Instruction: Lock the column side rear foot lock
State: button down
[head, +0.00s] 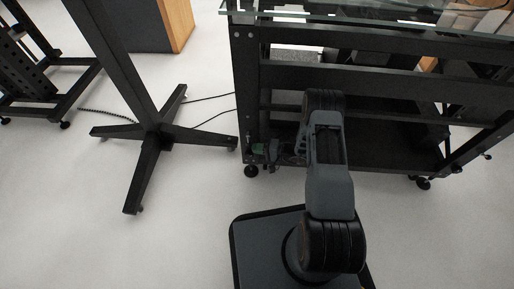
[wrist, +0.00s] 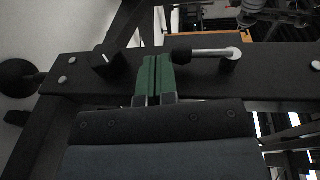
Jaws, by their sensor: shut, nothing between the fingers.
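My gripper (head: 262,149) is low at the left end of the black-framed table in the head view, close to the leg and the caster wheel (head: 251,171). In the wrist view its green fingers (wrist: 157,76) are together, with nothing between them. They are over a dark metal beam (wrist: 280,78). Just right of the fingertips is a silver bent lever (wrist: 212,53) with a black knob (wrist: 181,54) at its left end. The knob is very near the right finger; I cannot tell if they touch. This lever may be the foot lock.
A black column (head: 128,75) on a cross-shaped foot stands left of the table (head: 350,77), with cables on the floor between. A black block (wrist: 108,62) sits on the beam left of my fingers. Open floor (head: 180,245) lies at the front left.

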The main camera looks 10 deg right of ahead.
jog(key=s+d+f, duration=0.2)
jog(key=d, duration=0.4)
jog(key=s+d+f+p, duration=0.1)
jog(key=s+d+f, duration=0.1)
jog(key=d, duration=0.4)
jog(key=shift+s+p, duration=0.3)
jog(key=shift+s, duration=0.3)
